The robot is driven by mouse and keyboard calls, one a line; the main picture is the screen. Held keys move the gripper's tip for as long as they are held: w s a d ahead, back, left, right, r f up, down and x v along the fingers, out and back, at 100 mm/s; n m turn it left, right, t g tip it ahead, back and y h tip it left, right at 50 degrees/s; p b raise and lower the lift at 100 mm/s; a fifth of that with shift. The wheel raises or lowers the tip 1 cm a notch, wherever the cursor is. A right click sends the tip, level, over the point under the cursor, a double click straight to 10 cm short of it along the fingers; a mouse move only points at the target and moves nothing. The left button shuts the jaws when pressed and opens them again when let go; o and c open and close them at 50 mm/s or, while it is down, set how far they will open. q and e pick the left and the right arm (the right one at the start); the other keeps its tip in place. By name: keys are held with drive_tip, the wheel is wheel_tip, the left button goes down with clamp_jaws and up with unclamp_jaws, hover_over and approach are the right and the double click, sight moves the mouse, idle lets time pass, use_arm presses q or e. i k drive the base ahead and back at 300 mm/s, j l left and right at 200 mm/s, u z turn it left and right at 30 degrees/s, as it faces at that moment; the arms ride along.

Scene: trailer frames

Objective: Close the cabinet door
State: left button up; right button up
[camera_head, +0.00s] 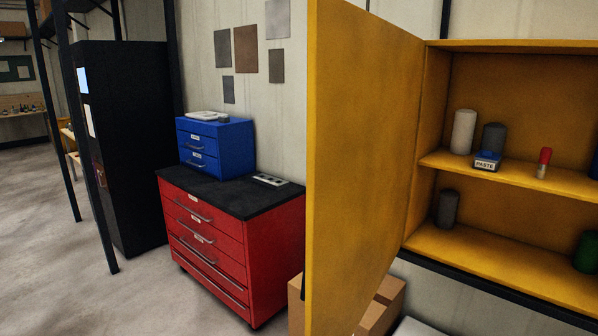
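The yellow cabinet (500,46) fills the right side of the head view and is cut off by the right edge. Its yellow door (362,150) stands wide open, hinged on the cabinet's left side and swung out toward me. Two shelf levels hold a white cylinder (463,132), a dark cylinder (493,137), a small box labelled PASTE (487,161), a red-capped tube (543,162), a dark grey cylinder (447,208) and a green cylinder (587,251). Neither of my grippers is in view. No handle shows on the visible door face.
A red tool chest (215,245) with a blue drawer box (215,146) on it stands left of the door. Cardboard boxes (378,306) lie below the cabinet. A black cabinet (130,140) stands farther left. The concrete floor (60,280) at lower left is clear.

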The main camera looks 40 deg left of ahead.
sight(364, 70)
drive_tip(key=k+j, duration=0.25)
drive_tip(key=j, duration=0.2)
drive_tip(key=k+j, duration=0.3)
drive_tip(key=j, duration=0.15)
drive_tip(key=k+j, duration=0.25)
drive_tip(key=j, duration=0.2)
drive_tip(key=k+j, duration=0.25)
drive_tip(key=j, duration=0.2)
